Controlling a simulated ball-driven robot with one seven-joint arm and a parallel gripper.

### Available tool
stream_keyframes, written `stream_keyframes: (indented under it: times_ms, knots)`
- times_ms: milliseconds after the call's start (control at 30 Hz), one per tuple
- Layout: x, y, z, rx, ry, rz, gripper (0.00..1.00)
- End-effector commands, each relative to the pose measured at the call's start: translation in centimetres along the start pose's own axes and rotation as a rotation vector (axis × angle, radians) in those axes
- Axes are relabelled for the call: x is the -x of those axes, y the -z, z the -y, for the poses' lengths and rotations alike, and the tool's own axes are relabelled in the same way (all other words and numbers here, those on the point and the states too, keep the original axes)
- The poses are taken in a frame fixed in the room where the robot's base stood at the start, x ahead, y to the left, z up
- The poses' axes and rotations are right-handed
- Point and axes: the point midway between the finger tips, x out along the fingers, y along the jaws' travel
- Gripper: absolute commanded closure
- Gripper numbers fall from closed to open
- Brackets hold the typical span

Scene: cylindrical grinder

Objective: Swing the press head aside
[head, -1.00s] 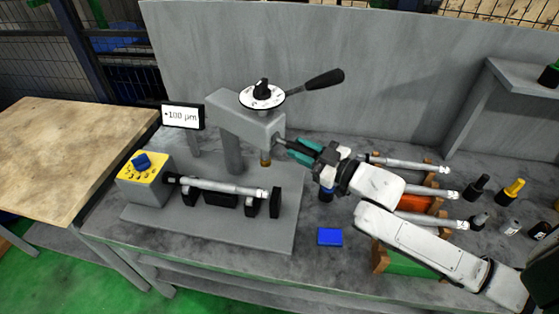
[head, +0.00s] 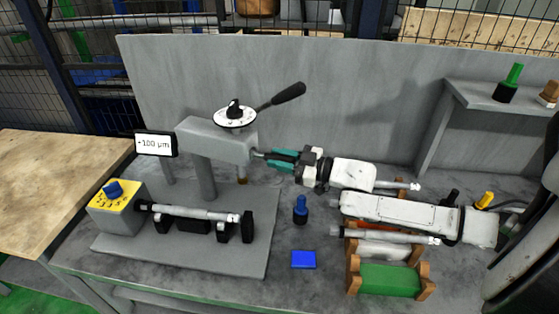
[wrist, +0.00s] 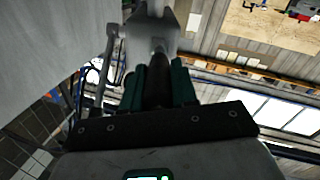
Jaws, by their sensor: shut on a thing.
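The press head (head: 212,142) is a grey box arm on a round post (head: 203,178). A white dial (head: 234,117) and a black-handled lever (head: 281,97) sit on top. My gripper (head: 270,158), with teal fingers, is shut on a short handle at the right end of the head. In the wrist view my gripper (wrist: 160,88) has a dark round bar between its fingers, and the grey head (wrist: 150,32) is beyond it. The head points right, behind the shaft (head: 190,212) on the bench fixture. The handle is mostly hidden by the fingers.
A +100 µm display (head: 156,144) stands left of the head, near the backboard (head: 330,100). A blue block (head: 303,259), a blue-topped bottle (head: 300,210) and a wooden rack (head: 354,272) with shafts lie right.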

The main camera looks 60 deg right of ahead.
Motion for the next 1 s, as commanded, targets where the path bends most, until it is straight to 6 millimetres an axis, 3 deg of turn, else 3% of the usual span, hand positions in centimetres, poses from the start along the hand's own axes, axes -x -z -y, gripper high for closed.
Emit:
stream_keyframes:
  times_ms: [67,100,333,667,767,1000]
  knots:
    - [-0.1,0.6,-0.1,0.004,0.001,-0.013,1.00]
    - [-0.1,0.6,-0.1,0.004,0.001,-0.013,0.70]
    - [-0.1,0.4,0.0,0.003,0.001,-0.007,0.48]
    - [0.4,0.0,0.0,0.002,-0.001,-0.002,0.47]
    - [1.5,-0.1,0.0,0.003,-0.001,-0.001,0.47]
    - [6.2,-0.2,0.0,0.004,-0.003,0.000,0.47]
